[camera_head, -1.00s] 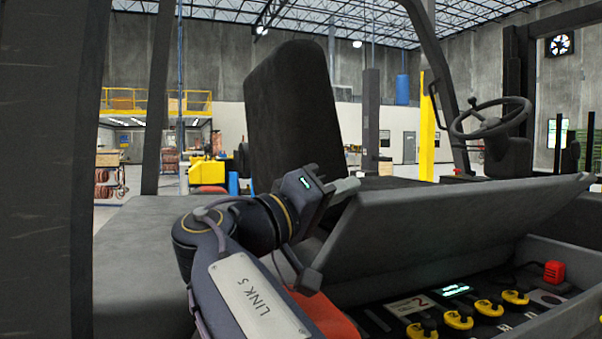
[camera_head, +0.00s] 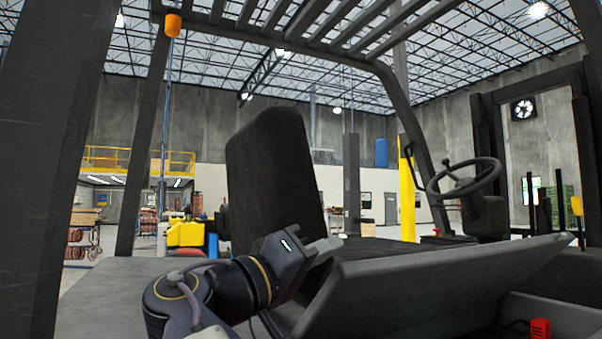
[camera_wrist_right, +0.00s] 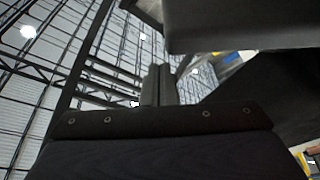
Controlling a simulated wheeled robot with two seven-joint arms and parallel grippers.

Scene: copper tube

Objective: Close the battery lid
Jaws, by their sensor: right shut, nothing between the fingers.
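The battery lid (camera_head: 430,290) is a grey panel, tilted open over the battery compartment, with its raised edge running from the centre to the right in the head view. My right gripper (camera_head: 328,246) is shut and empty, its fingers pointing right at the lid's left upper end, between the lid and the seat. I cannot tell whether it touches the lid. In the right wrist view the closed fingers (camera_wrist_right: 158,85) stand together above the dark gripper body. The compartment (camera_head: 560,314) shows only as a strip at the lower right. My left gripper is not in view.
The black seat back (camera_head: 275,175) rises just behind my right gripper. The steering wheel (camera_head: 462,180) stands at the right beyond the lid. Dark overhead-guard posts (camera_head: 150,120) frame the forklift. A red connector (camera_head: 540,328) shows at the lower right.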

